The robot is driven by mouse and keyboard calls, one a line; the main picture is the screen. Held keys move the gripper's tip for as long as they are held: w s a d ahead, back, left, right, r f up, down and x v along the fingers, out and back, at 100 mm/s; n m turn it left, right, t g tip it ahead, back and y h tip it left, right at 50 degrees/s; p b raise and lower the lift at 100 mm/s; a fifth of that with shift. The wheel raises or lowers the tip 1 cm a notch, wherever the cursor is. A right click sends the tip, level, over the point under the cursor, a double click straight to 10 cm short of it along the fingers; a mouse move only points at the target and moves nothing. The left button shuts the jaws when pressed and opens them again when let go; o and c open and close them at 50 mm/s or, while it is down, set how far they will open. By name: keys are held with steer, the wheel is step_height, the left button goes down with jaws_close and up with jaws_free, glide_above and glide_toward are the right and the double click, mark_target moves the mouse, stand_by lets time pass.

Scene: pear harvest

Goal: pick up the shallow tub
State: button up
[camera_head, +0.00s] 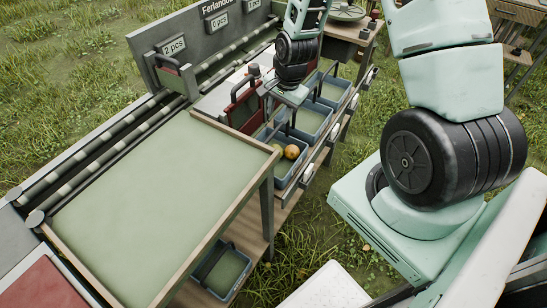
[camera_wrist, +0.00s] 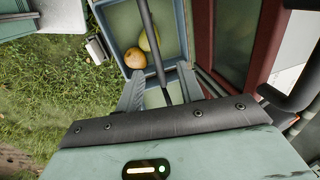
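A shallow blue-grey tub (camera_head: 271,133) with a dark handle stands in the row on the right side of the bench. It holds two fruits (camera_head: 291,152), one orange-brown and one yellowish. The same tub (camera_wrist: 183,32) fills the upper middle of the wrist view, with the fruits (camera_wrist: 135,58) inside. My gripper (camera_wrist: 160,88) is above the tub, fingers apart, with the dark handle bar (camera_wrist: 152,45) running between them. A gap shows on each side of the bar. In the head view my gripper (camera_head: 284,106) hangs over the row, and its fingertips are partly hard to make out.
More blue-grey tubs (camera_head: 311,120) stand behind in the same row. A red-framed panel (camera_head: 243,108) stands close left of the tub; in the wrist view it (camera_wrist: 203,35) is just right. Another tub (camera_head: 226,273) sits on the lower shelf. The green tabletop (camera_head: 150,200) is clear.

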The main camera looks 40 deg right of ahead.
mark_target(275, 131)
steer(key=f, duration=0.3)
steer(key=w+f, duration=0.1)
steer(key=f, duration=0.1)
steer(key=shift+a+f, duration=0.15)
steer(key=shift+a, duration=0.05)
steer(key=shift+s+a+f+p, duration=0.1)
steer(key=shift+a+f+p, duration=0.05)
steer(key=shift+f+p, duration=0.35)
steer(key=shift+a+f+p, duration=0.15)
steer(key=shift+f+p, duration=0.05)
steer(key=shift+f, duration=0.9)
steer(key=shift+a+f+p, duration=0.1)
steer(key=shift+f+p, duration=0.05)
steer(key=shift+f, duration=0.9)
jaws_close()
steer(key=shift+w+r, duration=0.1)
steer(key=shift+w, duration=0.1)
